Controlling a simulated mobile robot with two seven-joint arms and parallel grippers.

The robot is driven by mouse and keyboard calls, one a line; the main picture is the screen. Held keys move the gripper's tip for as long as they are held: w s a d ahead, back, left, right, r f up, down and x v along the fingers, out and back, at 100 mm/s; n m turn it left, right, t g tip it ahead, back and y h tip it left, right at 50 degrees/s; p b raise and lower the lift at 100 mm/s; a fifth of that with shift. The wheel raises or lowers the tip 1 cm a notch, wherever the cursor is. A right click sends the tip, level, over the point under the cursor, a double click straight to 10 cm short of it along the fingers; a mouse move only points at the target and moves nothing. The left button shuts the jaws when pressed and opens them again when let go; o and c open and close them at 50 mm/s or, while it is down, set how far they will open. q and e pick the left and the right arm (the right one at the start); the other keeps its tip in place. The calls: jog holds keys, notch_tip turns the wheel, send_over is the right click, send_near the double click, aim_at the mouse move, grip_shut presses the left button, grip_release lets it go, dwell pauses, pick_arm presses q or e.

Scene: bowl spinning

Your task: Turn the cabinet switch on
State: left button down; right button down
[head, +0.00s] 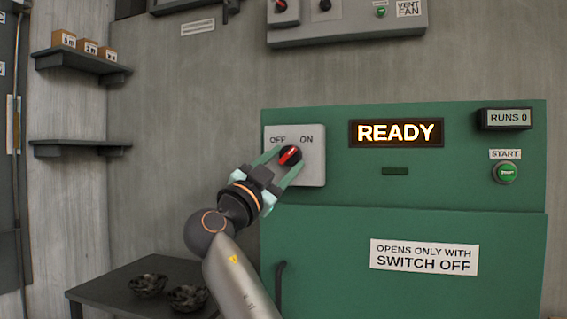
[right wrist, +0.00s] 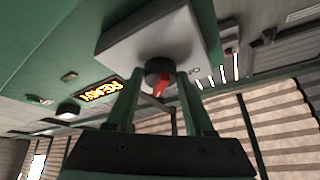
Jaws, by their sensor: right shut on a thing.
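The cabinet switch is a black knob with a red bar (head: 290,155) on a light grey plate (head: 313,165) marked OFF and ON. The bar looks slanted, with its upper end to the right. The plate sits at the upper left of the green cabinet (head: 400,190). My right gripper (head: 286,162) is shut on the knob, one finger on each side. The right wrist view shows the knob (right wrist: 156,67) between the two fingers. The display (head: 396,132) is lit and reads READY. My left gripper is not in view.
A green START button (head: 505,173) and a RUNS 0 counter (head: 507,118) are at the cabinet's right. A sign (head: 423,257) reads OPENS ONLY WITH SWITCH OFF. Two dark bowls (head: 148,285) (head: 188,298) stand on a low table (head: 110,291). A VENT FAN panel (head: 350,28) hangs above.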

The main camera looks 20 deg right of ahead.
jog(key=c, duration=0.7)
grip_release()
jog(key=shift+r, duration=0.1)
jog(key=o, duration=0.4)
jog(key=shift+s+a+f, duration=0.2)
jog(key=shift+a+f, duration=0.05)
jog(key=shift+f, duration=0.05)
jog(key=b+v, duration=0.2)
jog(key=v, duration=0.9)
jog(key=shift+s+a+f, duration=0.15)
jog(key=shift+s+a, duration=0.1)
